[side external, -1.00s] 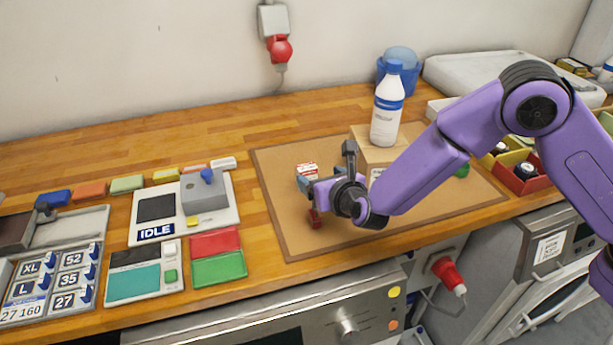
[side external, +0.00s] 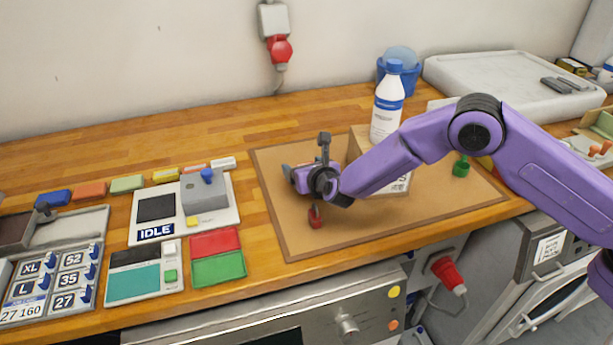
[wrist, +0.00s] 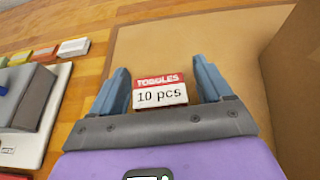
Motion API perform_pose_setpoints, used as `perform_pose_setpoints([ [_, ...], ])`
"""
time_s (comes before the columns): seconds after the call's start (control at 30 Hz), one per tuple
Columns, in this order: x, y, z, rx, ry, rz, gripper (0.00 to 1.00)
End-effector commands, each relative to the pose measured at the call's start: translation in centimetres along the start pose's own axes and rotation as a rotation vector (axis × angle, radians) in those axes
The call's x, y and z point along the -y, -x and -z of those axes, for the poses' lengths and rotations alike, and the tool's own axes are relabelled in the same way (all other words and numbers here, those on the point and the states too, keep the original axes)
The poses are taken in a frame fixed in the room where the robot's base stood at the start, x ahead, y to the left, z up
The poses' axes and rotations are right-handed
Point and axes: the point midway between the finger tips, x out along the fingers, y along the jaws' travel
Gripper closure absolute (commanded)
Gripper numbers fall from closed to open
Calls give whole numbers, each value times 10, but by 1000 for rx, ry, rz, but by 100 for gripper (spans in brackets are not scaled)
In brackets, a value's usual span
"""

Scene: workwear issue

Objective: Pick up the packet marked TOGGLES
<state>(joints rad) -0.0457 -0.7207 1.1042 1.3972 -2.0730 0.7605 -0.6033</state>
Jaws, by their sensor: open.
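The packet marked TOGGLES (wrist: 160,92) is a small white box with a red top band and the text "10 pcs". In the wrist view it lies between the two blue-grey fingers of my gripper (wrist: 162,88), with a gap at each side. My gripper is open, low over the brown mat (side external: 280,220). In the side view my gripper (side external: 290,175) hides the packet.
A cardboard box (side external: 397,184) stands on the mat right of my gripper, with a white bottle (side external: 387,105) at it. A small red item (side external: 316,216) and a green one (side external: 461,167) are on the mat.

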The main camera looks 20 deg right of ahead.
Motion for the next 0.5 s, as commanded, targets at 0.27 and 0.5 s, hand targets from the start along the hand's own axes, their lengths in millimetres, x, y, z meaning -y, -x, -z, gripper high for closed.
perform_pose_setpoints([
  [0.27,0,-4,0,0,0,-1,21],
  [0.5,0,-3,0,0,0,-1,76],
])
